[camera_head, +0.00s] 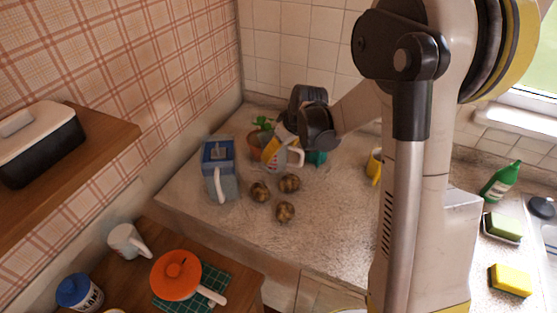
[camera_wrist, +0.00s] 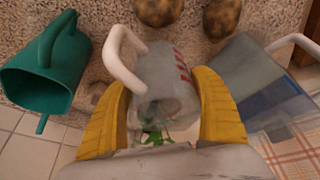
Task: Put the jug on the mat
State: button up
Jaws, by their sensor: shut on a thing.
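The jug (camera_head: 276,159) is a clear measuring jug with a white handle and red markings. It stands at the back of the speckled counter, partly hidden by my gripper (camera_head: 271,150) in the head view. In the wrist view, the yellow fingers of my gripper (camera_wrist: 165,100) close on both sides of the jug (camera_wrist: 168,72), with its handle toward the upper left. The green checked mat (camera_head: 212,281) lies on the wooden table at the lower left.
Near the jug are a blue filter pitcher (camera_head: 219,170), a teal pitcher (camera_head: 317,158), several potatoes (camera_head: 285,212) and a plant pot (camera_head: 256,146). A yellow mug (camera_head: 375,166) stands to the right.

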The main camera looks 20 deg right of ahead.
aim_at(279, 159)
notch_tip(279, 159, down, 4)
jog(key=shift+r+b, duration=0.25)
jog(key=shift+b, duration=0.25)
jog(key=shift+r, duration=0.1)
jog(key=o, duration=0.8)
jog(key=shift+f, duration=0.2)
jog(key=o, duration=0.5)
jog(key=shift+r, duration=0.1)
